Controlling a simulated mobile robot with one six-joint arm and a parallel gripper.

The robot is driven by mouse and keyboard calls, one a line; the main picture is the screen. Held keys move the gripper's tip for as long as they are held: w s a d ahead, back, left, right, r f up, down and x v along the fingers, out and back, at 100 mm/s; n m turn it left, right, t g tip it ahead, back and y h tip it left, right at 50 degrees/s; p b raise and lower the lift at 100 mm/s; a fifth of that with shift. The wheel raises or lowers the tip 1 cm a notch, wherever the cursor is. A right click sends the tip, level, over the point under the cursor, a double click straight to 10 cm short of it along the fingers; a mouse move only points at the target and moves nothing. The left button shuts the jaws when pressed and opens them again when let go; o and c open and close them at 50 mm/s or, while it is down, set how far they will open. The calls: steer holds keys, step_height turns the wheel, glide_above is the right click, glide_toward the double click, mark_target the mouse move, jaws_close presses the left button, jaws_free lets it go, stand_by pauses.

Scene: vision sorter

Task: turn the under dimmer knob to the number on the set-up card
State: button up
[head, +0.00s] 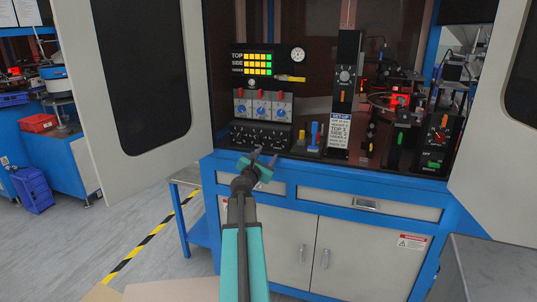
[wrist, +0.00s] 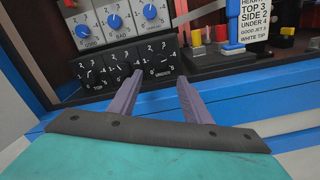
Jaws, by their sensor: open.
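The under dimmer knob (wrist: 157,61) is a small dark knob at the right of a black dimmer panel (head: 260,135), among white numbers above the word UNDER. Its pointer is too small to read surely. The top dimmer (wrist: 95,71) is at the panel's left; my left finger partly covers the middle one. The white set-up card (head: 340,130) shows in the wrist view (wrist: 254,20) and reads TOP 3, SIDE 2, UNDER 4. My gripper (wrist: 159,76) is open and empty, in front of and below the under knob, apparently apart from it. In the head view my gripper (head: 265,157) is before the panel.
Above the dimmers is a grey panel with three blue knobs (head: 262,108). Small coloured items (head: 314,136) stand right of the dimmers, before the card. A blue bench edge and drawers (head: 370,205) lie below. Open cabinet doors (head: 125,80) flank the bay.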

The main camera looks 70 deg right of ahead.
steer(key=shift+s+a, duration=0.1)
steer(key=shift+a, duration=1)
